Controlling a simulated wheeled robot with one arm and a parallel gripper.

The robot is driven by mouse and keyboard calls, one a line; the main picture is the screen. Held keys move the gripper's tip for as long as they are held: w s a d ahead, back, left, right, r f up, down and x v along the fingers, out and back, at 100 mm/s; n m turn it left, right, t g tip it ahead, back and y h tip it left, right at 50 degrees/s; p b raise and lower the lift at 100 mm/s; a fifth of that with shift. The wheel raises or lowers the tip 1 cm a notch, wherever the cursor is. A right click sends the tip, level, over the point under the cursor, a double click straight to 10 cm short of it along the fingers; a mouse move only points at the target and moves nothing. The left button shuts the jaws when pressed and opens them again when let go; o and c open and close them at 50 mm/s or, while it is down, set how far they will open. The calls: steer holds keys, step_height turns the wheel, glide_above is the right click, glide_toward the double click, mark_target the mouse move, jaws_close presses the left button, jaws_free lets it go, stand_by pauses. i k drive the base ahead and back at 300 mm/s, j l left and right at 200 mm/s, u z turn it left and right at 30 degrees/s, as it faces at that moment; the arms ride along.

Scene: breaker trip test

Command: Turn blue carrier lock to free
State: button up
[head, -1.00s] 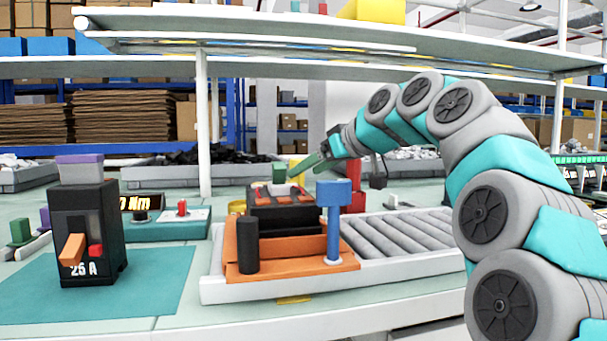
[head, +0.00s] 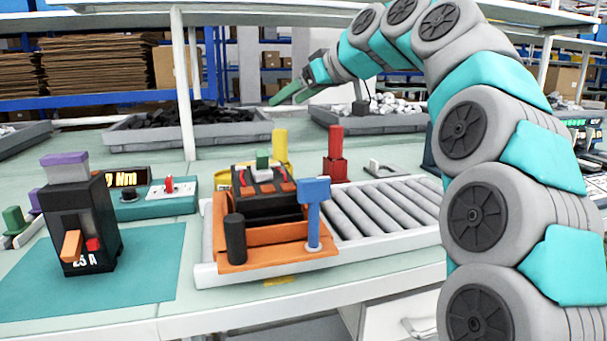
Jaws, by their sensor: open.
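The blue carrier lock (head: 314,190) is a blue block on a light-blue post at the right front corner of the orange carrier (head: 279,258). The carrier sits at the left end of the roller conveyor and holds a dark breaker body (head: 266,205) with a green piece on top. A black post (head: 235,238) stands at the carrier's left front corner. My gripper (head: 287,97) is open and empty, high above and behind the carrier, with its green fingers pointing left. It is well apart from the blue lock.
A black 25 A breaker (head: 87,228) stands on a teal mat (head: 140,270) at left. Yellow (head: 281,150) and red (head: 335,155) posts stand behind the carrier. Rollers (head: 385,210) extend right. A grey bin (head: 188,132) lies at the back, and a shelf hangs above.

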mark_target(312, 192)
steer(key=k+l, duration=0.45)
steer(key=l, duration=0.25)
steer(key=k+l, duration=0.25)
steer(key=l, duration=0.15)
